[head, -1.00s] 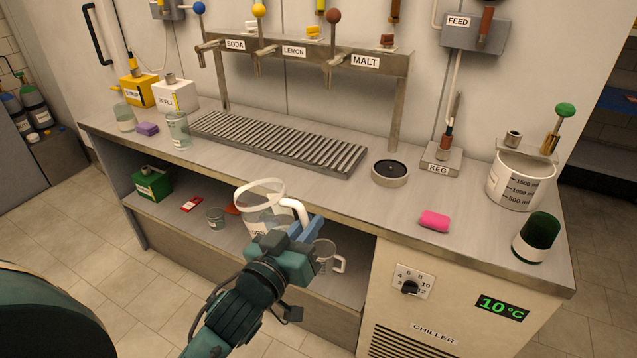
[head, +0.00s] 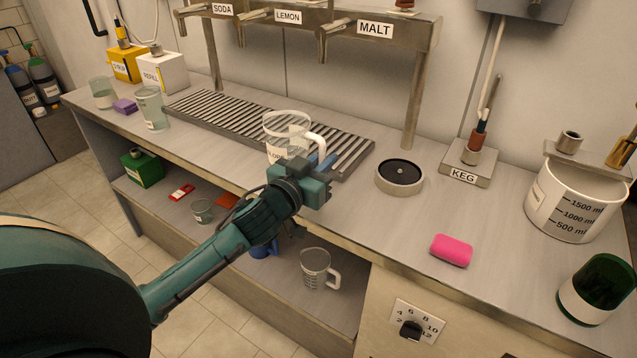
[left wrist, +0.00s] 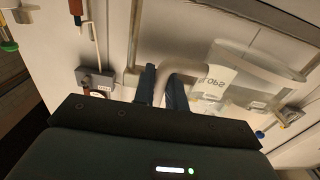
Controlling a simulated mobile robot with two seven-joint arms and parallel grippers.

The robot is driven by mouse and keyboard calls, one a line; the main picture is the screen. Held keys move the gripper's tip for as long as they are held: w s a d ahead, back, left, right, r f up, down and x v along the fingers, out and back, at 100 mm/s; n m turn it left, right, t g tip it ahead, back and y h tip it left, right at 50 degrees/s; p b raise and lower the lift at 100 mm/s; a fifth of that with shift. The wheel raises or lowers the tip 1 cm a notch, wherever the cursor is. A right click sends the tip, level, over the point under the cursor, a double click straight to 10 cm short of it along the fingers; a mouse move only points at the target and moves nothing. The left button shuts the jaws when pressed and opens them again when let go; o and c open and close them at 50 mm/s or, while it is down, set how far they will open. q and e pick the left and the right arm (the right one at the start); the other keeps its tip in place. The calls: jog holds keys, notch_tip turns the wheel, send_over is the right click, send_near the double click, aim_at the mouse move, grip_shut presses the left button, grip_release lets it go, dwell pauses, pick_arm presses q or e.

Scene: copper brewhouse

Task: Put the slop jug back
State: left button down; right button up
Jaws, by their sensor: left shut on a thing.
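The slop jug (head: 287,130) is a clear jug with a white label and a white handle. My left gripper (head: 320,166) is shut on its handle. In the head view the jug looks upright and overlaps the drip tray's right half; I cannot tell whether it touches anything below. In the left wrist view the jug (left wrist: 240,80) fills the upper right, its label upside down, and the handle lies between the fingers of my left gripper (left wrist: 162,88). The gripper hides the jug's lower right side. My right gripper is not in view.
The slatted drip tray (head: 222,122) lies under the SODA, LEMON and MALT taps. A round black-topped disc (head: 400,176), a pink sponge (head: 451,250) and the KEG stand (head: 467,165) are to the right. A clear measuring jug (head: 316,268) is on the shelf below.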

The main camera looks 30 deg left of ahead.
pick_arm(q)
jog(key=shift+f+b, duration=0.45)
jog(key=shift+f, duration=1.9)
jog(key=shift+f, duration=0.15)
jog(key=c, duration=1.4)
grip_release()
jog(key=shift+c, duration=0.2)
